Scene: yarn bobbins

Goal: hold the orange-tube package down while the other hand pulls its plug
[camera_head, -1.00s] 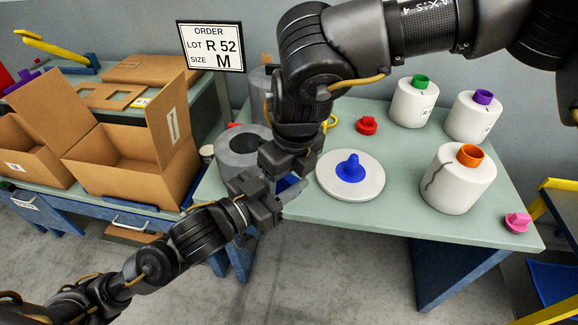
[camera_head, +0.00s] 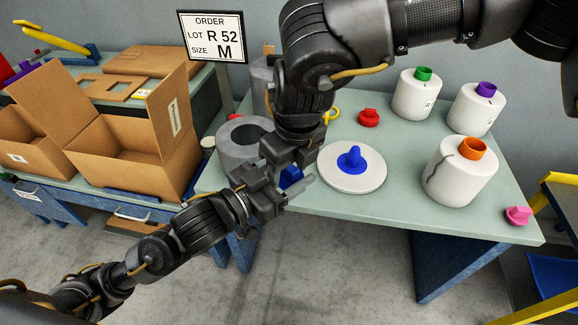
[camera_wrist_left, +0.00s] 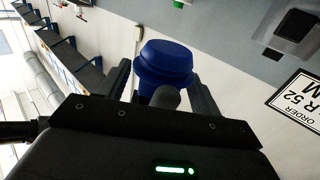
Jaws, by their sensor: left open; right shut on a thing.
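The orange-tube package (camera_head: 459,176) is a white bobbin standing upright on the right of the table, with a dark crack down its side. Its orange tube (camera_head: 472,147) shows at the top, and I see no plug in it. Neither gripper touches it. My right gripper (camera_head: 289,162) points down left of the white disc and is shut on a blue plug (camera_head: 291,176). My left gripper (camera_head: 294,185) is open, with its fingers on either side of that plug. The left wrist view shows the blue plug (camera_wrist_left: 165,64) between the open fingers; contact is unclear.
A white disc (camera_head: 333,177) with a blue knob (camera_head: 352,158) lies mid-table. Green-tube (camera_head: 413,100) and purple-tube (camera_head: 470,113) packages stand behind. A red plug (camera_head: 369,118) and pink plug (camera_head: 518,215) lie on the table.

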